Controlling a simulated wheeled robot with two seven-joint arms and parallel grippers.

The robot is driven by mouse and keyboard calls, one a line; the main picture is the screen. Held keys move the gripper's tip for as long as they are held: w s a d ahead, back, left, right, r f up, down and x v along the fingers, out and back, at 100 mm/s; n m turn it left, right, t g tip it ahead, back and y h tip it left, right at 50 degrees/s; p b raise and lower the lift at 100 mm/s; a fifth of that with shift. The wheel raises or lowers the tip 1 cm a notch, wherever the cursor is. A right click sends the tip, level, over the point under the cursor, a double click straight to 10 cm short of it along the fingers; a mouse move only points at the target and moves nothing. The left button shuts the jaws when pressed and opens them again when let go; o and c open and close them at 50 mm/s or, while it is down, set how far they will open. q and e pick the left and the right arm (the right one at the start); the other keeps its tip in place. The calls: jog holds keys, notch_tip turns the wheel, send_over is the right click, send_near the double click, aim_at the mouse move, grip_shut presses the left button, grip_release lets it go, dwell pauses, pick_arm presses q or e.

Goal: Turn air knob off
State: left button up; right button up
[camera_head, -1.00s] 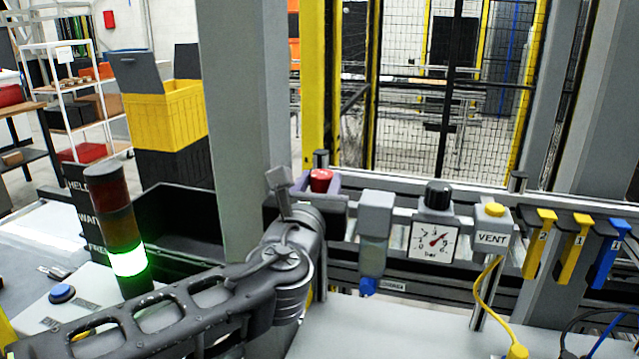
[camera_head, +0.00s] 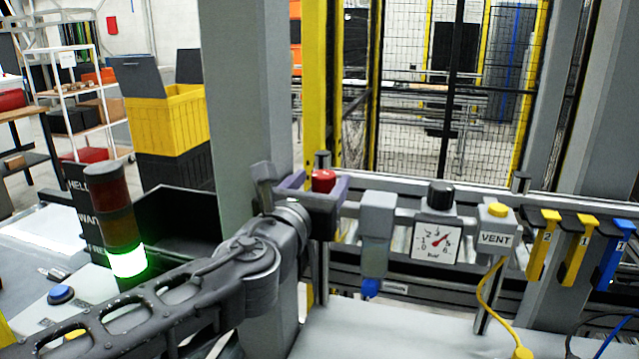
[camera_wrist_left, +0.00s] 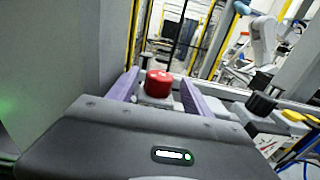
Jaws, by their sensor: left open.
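A red round knob (camera_head: 323,181) tops the left unit of the air line on the rail. It also shows in the left wrist view (camera_wrist_left: 158,82). My left gripper (camera_head: 318,187) is open, with a purple finger on each side of the red knob; I cannot tell whether they touch it. In the left wrist view my gripper (camera_wrist_left: 160,86) straddles the knob, its fingers apart. A pressure gauge (camera_head: 435,242) under a black knob (camera_head: 440,196) stands further right, its red needle pointing up and right. My right gripper is out of view.
A grey filter unit (camera_head: 377,215) stands between the red knob and the gauge. A VENT box (camera_head: 494,238) with a yellow button and hose stands right. A grey post (camera_head: 245,100) rises close behind my left wrist. A lit green stack light (camera_head: 127,262) stands left.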

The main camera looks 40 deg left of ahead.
pick_arm(q)
jog(key=p+v, duration=0.2)
jog(key=v, duration=0.6)
dwell(0.8)
